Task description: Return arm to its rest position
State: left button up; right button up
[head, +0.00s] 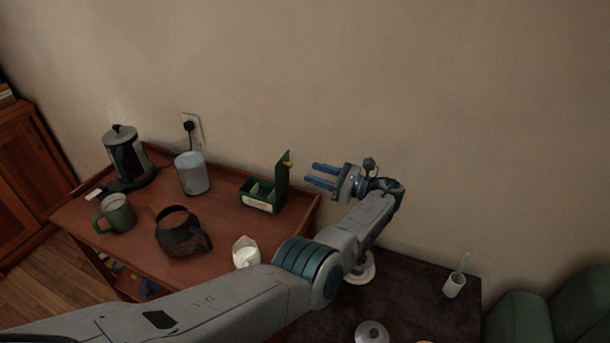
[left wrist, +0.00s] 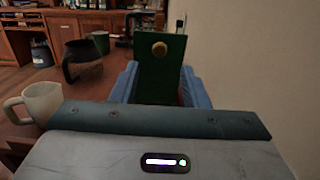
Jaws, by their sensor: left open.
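My left arm reaches in from the lower left of the head view, and its gripper (head: 319,175) is open with two blue fingers. The gripper is above the right end of the wooden table (head: 220,221), just right of a green box (head: 262,196) with its lid raised. In the left wrist view the green lid (left wrist: 162,62) with a round knob stands upright beyond and between the blue fingers. Nothing shows held in the gripper. My right gripper is in neither view.
On the table stand a kettle (head: 126,157), a grey canister (head: 192,173), a green mug (head: 115,213), a dark pot (head: 181,232) and a white jug (head: 245,252). A dark low table (head: 420,291) holds a white cup (head: 454,284). A wall rises behind; a green armchair (head: 565,313) stands at right.

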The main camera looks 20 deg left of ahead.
pick_arm(q)
jog(key=shift+s+d, duration=0.1)
jog(key=shift+d, duration=0.55)
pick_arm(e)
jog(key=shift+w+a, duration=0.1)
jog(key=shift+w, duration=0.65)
